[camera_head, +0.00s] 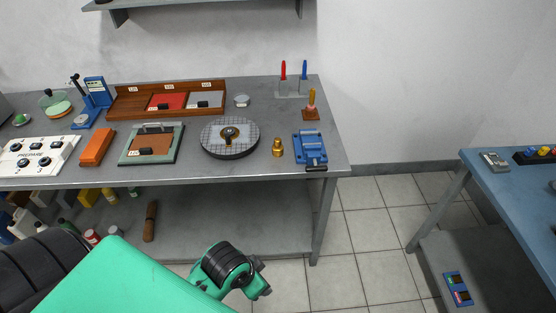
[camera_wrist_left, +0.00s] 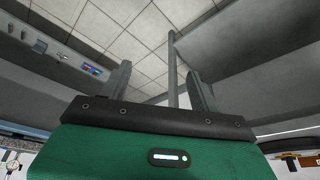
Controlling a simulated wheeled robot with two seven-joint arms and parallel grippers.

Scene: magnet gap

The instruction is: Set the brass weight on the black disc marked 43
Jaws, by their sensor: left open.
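The brass weight (camera_head: 278,148), small and knobbed, stands upright on the grey bench between the round gridded plate and the blue vise. A small black disc-like piece with a yellowish part (camera_head: 229,133) lies on that plate. Other small black pieces lie on the red panel (camera_head: 168,101), the grey panel (camera_head: 205,99) and the green-framed brown panel (camera_head: 151,143). I cannot read 43 on any of them. My left gripper (camera_wrist_left: 160,72) is open and empty in the left wrist view, its fingers towards the tiled floor. My left arm is low in front of the bench. My right gripper is out of view.
The round plate (camera_head: 215,149) and blue vise (camera_head: 310,148) flank the weight. An orange block (camera_head: 96,147) and white switch panel (camera_head: 38,155) are left. The bench's lower shelf (camera_head: 245,210) holds bottles. A blue table (camera_head: 500,190) stands right, across open floor.

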